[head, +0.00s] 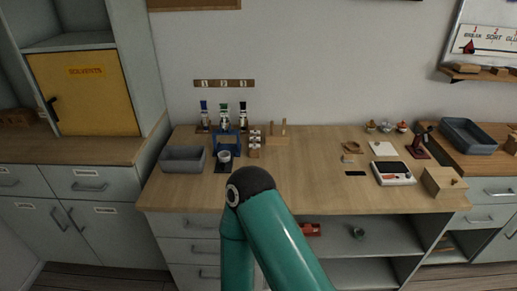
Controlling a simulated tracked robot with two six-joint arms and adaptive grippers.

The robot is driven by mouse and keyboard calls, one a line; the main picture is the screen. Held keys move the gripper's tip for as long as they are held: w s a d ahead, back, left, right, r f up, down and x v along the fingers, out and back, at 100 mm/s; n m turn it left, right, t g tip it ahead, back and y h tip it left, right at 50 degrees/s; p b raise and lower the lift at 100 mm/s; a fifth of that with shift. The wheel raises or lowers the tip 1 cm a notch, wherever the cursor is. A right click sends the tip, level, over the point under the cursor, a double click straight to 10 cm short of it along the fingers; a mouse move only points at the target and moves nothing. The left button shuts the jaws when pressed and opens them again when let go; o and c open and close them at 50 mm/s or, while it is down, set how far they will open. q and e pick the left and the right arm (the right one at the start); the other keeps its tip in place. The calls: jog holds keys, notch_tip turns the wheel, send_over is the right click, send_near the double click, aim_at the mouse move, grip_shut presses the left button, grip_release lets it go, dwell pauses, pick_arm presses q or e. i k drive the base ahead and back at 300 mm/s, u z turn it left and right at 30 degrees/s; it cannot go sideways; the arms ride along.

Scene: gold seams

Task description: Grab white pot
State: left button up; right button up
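A small whitish pot (224,156) stands upright on a dark base in front of a blue frame (227,139), on the left half of the wooden bench. It is small in the picture, and its contents cannot be made out. One teal arm of mine rises from the bottom middle, its dark elbow just below and right of the pot. Neither gripper shows in the head view. Nothing is seen touching the pot.
A grey tray (182,165) stands left of the pot, a wooden rack (278,138) to its right. Several bottles stand behind. A white scale (393,173) and a wooden box (443,183) are at the right. The bench middle (312,178) is clear.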

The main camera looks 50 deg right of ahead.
aim_at(224, 156)
jog(key=z, duration=0.3)
jog(key=i, duration=0.9)
jog(key=z, duration=0.4)
jog(key=k, duration=0.9)
jog(key=z, duration=0.2)
jog(key=i, duration=0.85)
jog(key=u, duration=0.05)
